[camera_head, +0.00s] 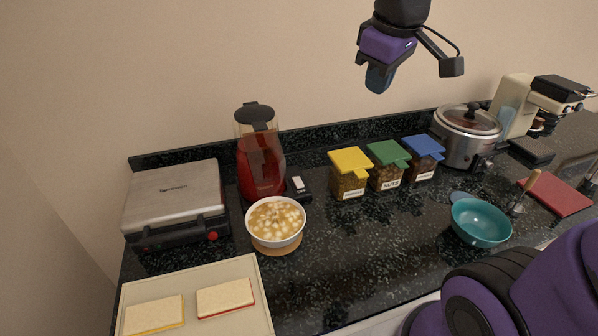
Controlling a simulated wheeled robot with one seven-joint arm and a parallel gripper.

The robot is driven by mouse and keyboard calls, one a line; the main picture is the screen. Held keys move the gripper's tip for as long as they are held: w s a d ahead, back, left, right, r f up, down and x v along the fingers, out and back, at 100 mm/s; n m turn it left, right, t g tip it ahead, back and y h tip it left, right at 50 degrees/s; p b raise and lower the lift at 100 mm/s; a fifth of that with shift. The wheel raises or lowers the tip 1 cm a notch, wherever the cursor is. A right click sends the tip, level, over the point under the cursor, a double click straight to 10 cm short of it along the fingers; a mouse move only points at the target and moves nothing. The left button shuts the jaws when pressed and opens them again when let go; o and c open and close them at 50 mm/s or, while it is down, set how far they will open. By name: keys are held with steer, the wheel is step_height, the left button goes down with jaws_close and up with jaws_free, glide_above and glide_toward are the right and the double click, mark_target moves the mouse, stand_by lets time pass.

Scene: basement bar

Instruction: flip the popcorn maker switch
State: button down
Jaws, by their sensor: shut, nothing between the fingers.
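The popcorn maker (261,165) is a red machine with a clear upper part and a black lid. It stands upright on the dark counter, left of centre, near the back. Just right of its base is a small black box with a white rocker switch (298,184); its exact position is too small to tell. A white bowl of popcorn (275,219) is in front of the popcorn maker on a round tan mat. My gripper (378,85) is shut and empty, pointing down in the air, well above and to the right of the switch.
A grill press (176,195) is at left, with a tray (255,280) of sandwiches below it. Jars with yellow (350,160), green (387,153) and blue lids are right of the switch. A slow cooker (466,143) and teal bowl (480,223) are farther right. The middle front counter is clear.

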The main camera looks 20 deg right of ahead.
steer(key=w+a+f+n+g, duration=0.25)
steer(key=w+f+n, duration=0.4)
steer(key=w, duration=0.55)
steer(key=n+g, duration=0.1)
steer(key=n, duration=0.4)
glide_above(301, 180)
step_height(301, 180, down, 14)
steer(key=r, duration=0.1)
steer(key=shift+w+f+y, duration=0.3)
steer(key=shift+w+f, duration=0.3)
steer(key=shift+f, duration=0.05)
step_height(301, 180, down, 14)
steer(key=shift+f, duration=0.15)
steer(key=shift+s, duration=0.1)
steer(key=shift+s+r, duration=0.4)
steer(key=shift+s, duration=0.15)
